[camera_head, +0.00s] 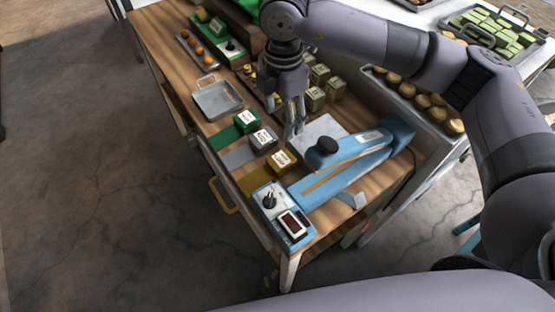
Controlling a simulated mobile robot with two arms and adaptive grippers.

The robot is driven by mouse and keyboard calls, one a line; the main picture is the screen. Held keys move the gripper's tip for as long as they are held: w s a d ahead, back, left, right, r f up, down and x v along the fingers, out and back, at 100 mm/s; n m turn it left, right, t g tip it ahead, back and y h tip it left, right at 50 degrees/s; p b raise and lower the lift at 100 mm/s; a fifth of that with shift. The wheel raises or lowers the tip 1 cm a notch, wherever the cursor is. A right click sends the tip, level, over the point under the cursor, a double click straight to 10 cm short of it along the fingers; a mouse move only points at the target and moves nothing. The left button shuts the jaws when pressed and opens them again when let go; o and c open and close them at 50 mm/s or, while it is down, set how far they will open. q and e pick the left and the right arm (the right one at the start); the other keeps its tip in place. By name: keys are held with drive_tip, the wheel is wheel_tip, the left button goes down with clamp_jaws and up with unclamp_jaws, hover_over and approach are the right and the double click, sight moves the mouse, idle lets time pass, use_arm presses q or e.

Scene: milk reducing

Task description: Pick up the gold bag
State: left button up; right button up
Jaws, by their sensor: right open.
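The gold bag (259,182) lies flat near the front of the wooden table, below the grey and green ones in the picture. A small gold block with a white label (282,160) stands at its upper right end; I cannot tell if the two are joined. My right gripper (294,124) comes down from above, with its fingers pointing down. It is open and apart from the gold bag, up and to the right of it in the picture, near a pale plate. My left gripper is out of view.
A blue sealing machine (350,162) with a black knob lies right beside the gold bag. A grey bag (237,157), a green bag (222,138) and a metal tray (217,101) are farther up. Several small boxes (315,98) stand behind the gripper. A gold handle (222,196) sticks out in front.

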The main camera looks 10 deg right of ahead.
drive_tip(key=p, duration=0.5)
hover_over(279, 160)
drive_tip(key=f, duration=1.1)
drive_tip(key=shift+s+d+f, duration=0.1)
drive_tip(key=shift+d+f, duration=0.2)
drive_tip(key=shift+f, duration=0.1)
drive_tip(key=f+p, duration=0.2)
drive_tip(key=f, duration=0.1)
drive_tip(key=f+p, duration=0.1)
drive_tip(key=shift+a+f, duration=0.3)
drive_tip(key=shift+a, duration=0.05)
drive_tip(key=shift+f, duration=0.4)
drive_tip(key=shift+c, duration=0.2)
drive_tip(key=c, duration=0.9)
